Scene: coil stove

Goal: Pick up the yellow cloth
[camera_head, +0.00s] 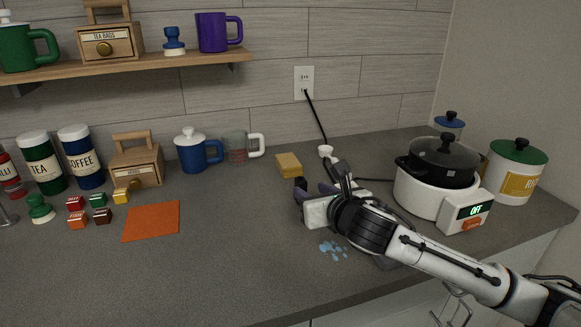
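A small yellow block-like thing (288,164), the only loose piece here that could be the yellow cloth, lies on the grey counter below the wall outlet. It looks thick, more like a sponge or folded cloth. My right gripper (314,187) is just in front and to the right of it, low over the counter. Its dark fingers are apart with nothing visible between them, and they do not appear to touch the yellow piece. My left gripper is out of view.
Light-blue spill marks (333,248) lie in front of my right gripper. A pot on a white coil stove (420,192) stands to the right, its cord behind the gripper. An orange cloth (151,221), small boxes and mugs are at left. The front middle counter is clear.

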